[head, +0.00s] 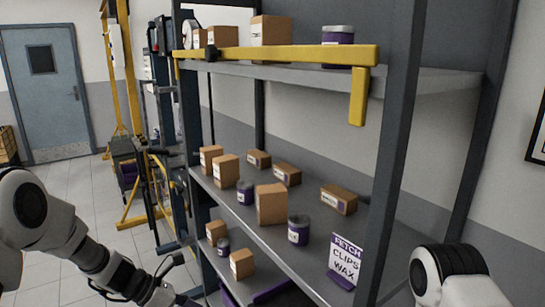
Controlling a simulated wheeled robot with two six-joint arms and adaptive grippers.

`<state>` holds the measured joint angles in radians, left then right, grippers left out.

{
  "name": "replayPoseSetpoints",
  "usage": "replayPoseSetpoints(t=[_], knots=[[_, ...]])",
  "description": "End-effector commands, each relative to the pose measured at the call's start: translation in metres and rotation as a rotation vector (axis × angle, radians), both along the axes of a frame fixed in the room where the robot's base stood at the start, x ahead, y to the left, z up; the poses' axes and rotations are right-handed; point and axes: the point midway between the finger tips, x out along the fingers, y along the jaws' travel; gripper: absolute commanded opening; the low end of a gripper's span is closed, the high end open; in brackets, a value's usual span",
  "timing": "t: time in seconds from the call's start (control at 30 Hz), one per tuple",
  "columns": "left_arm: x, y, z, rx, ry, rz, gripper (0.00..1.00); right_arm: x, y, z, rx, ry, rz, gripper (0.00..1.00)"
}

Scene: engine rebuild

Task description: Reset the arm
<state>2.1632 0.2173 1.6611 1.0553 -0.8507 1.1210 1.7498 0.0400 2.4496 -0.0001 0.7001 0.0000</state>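My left arm (75,235) comes in from the left edge and reaches down toward the bottom middle. Its gripper end is at the bottom edge, where only a small dark part shows, so the fingers cannot be made out. My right arm (455,275) shows as one white and black link at the bottom right. The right gripper is out of the picture. Neither arm is seen touching the shelf.
A metal shelf unit (435,82) fills the middle and right. Its middle shelf carries several cardboard boxes (271,204), purple cans (299,230) and a sign (345,262). A yellow bar (280,54) crosses the upper shelf. Open floor (75,185) lies left, before a blue door (45,85).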

Motion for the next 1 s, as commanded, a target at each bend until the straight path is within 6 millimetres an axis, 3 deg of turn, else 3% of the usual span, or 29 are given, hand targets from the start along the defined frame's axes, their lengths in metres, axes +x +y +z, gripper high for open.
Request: replayPoseSetpoints(t=[0.03,0.17,0.2,0.37,0.43,0.5,0.53,0.6,0.73,0.8,1.0], knots=[[-0.027,-0.001,-0.043,0.055,0.048,-0.046,0.66,0.000,0.000,-0.009,0.000,0.000,0.000,0.40],[-0.107,0.008,-0.132,0.218,0.135,-0.224,0.66,0.000,0.000,-0.020,0.000,0.000,0.000,0.40],[-0.134,0.013,-0.156,0.265,0.154,-0.292,0.66,0.000,0.000,-0.023,0.000,0.000,0.000,0.40],[-0.257,0.042,-0.233,0.435,0.177,-0.685,0.66,0.000,0.000,-0.038,0.000,0.000,0.000,0.40],[-0.315,0.060,-0.256,0.484,0.129,-0.945,0.66,0.000,0.000,-0.045,0.000,0.000,0.000,0.40],[-0.366,0.078,-0.266,0.500,-0.020,-1.296,0.66,0.000,0.000,-0.050,0.000,0.000,0.000,0.40],[-0.374,0.082,-0.264,0.500,-0.117,-1.429,0.66,0.000,0.000,-0.049,0.000,0.000,0.000,0.40],[-0.372,0.083,-0.255,0.509,-0.364,-1.669,0.66,0.000,0.000,-0.046,0.000,0.001,0.000,0.40],[-0.340,0.074,-0.254,0.574,-0.719,-1.908,0.66,0.000,0.000,-0.046,0.000,0.000,0.000,0.40],[-0.326,0.073,-0.255,0.612,-0.793,-1.966,0.66,0.000,0.000,-0.046,0.000,0.000,0.000,0.40],[-0.326,0.074,-0.255,0.607,-0.801,-1.987,0.66,0.000,0.000,-0.046,0.000,0.000,0.000,0.40]])
